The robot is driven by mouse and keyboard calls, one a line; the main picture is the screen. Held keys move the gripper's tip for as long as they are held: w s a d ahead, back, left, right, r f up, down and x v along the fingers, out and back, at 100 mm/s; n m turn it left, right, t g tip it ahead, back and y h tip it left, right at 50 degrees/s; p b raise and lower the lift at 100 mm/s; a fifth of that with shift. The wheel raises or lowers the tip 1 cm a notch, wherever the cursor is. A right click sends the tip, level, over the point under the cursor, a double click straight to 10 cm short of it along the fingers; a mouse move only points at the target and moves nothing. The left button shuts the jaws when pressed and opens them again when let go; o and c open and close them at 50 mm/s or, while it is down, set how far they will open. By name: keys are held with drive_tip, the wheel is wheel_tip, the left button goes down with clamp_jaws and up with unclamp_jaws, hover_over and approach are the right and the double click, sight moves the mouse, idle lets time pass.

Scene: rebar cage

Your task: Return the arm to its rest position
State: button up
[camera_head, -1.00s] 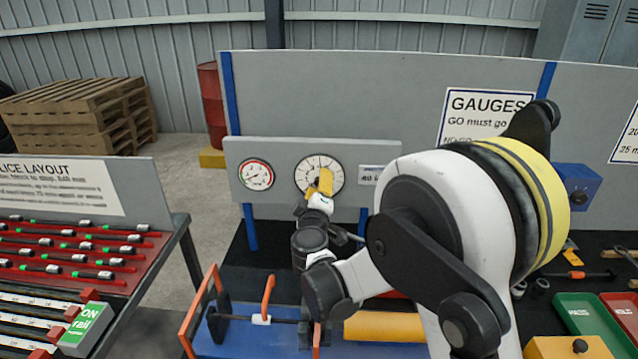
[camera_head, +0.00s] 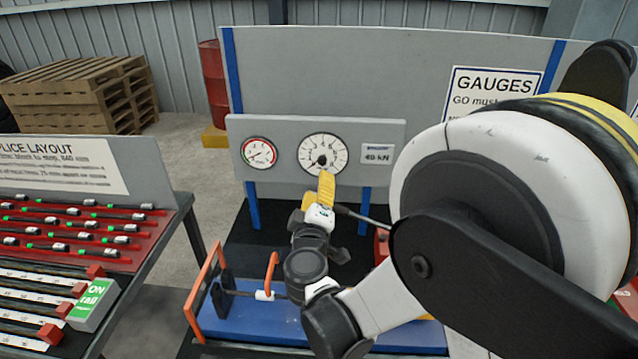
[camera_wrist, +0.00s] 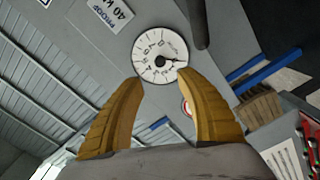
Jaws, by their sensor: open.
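My gripper (camera_head: 326,188) is in front of the gauge panel, above the blue test bench. Its yellow fingers also show in the wrist view (camera_wrist: 165,95), spread apart with nothing between them. The large white dial (camera_head: 323,153) is just behind the fingers in the head view and lies beyond the fingertips in the wrist view. My arm is bent, with its big white and black joints filling the right of the head view and hiding much of the bench there.
The blue bench (camera_head: 240,325) carries an orange guard frame (camera_head: 207,290) and an orange lever (camera_head: 271,270). A small red-rimmed gauge (camera_head: 259,153) is on the panel. A splice table (camera_head: 160,245) with several bars stands left. Wooden pallets (camera_head: 70,100) and a red drum (camera_head: 212,85) stand behind.

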drive_tip(key=s+d+f+m+g+h+b, duration=0.1)
drive_tip(key=s+d+m+g+h, duration=0.2)
drive_tip(key=d, duration=0.7)
drive_tip(key=s+d+m+g+b, duration=0.25)
drive_tip(key=s+d+m, duration=0.2)
drive_tip(key=d, duration=0.45)
drive_tip(key=s+d+f+m+g+y+b, duration=0.1)
drive_tip(key=s+f+m+g, duration=0.1)
drive_tip(key=s, duration=0.7)
drive_tip(key=s+d+f+m+g+y+b, duration=0.1)
drive_tip(key=s+f, duration=0.4)
drive_tip(key=s, duration=0.5)
drive_tip(key=shift+s+d+m+g+y, duration=0.25)
drive_tip(key=shift+d+m+g+y, duration=0.4)
drive_tip(key=shift+g, duration=0.6)
drive_tip(key=shift+a, duration=0.15)
